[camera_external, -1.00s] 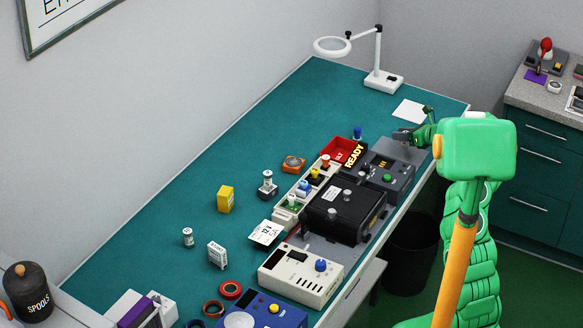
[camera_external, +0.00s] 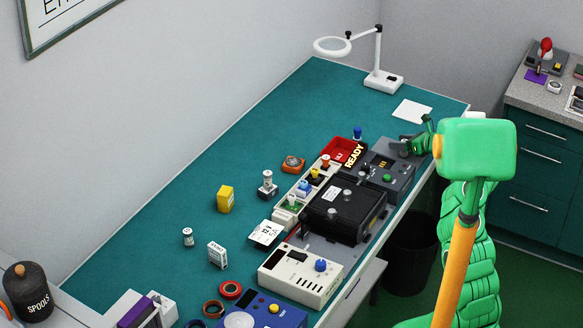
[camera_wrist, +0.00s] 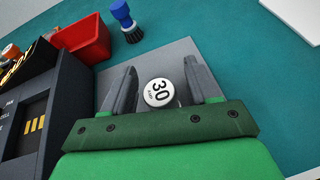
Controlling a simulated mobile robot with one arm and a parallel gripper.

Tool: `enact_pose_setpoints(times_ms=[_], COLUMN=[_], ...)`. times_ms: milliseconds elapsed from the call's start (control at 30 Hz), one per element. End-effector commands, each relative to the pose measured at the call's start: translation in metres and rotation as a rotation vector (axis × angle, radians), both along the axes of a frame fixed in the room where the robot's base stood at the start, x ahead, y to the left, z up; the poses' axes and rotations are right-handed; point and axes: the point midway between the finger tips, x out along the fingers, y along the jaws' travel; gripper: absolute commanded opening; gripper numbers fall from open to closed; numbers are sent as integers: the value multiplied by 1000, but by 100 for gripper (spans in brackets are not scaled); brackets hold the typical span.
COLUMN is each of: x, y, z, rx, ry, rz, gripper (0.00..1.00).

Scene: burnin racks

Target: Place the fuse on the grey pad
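The fuse (camera_wrist: 158,92), with a round white top marked 30, is between the two fingers of my gripper (camera_wrist: 163,88) in the wrist view. A gap shows between the fuse and each finger, so my gripper is open around it. The grey pad (camera_wrist: 170,53) lies beneath the fuse and fingers. My gripper's body hides the fuse's lower part, so its contact with the pad cannot be seen. In the external view my gripper (camera_external: 415,146) is low over the pad, at the far end of the row of devices. I cannot make out the fuse there.
A dark device (camera_external: 385,173) borders the pad on the near side. A red bin (camera_external: 343,150) and a blue-handled brush (camera_wrist: 124,18) stand just beyond it. White paper (camera_external: 412,111) lies farther back. The teal bench (camera_external: 270,120) is open toward the wall.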

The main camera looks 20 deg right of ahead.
Motion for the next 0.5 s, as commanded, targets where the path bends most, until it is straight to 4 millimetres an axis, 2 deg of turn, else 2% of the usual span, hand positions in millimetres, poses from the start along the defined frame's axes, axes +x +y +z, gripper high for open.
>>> enact_pose_setpoints(times_ms=[267, 500], x=[-1, -19], y=[-1, -14], z=[3, 14], rx=[1, 3], ry=[1, -2], rz=[0, 0], gripper=[59, 59])
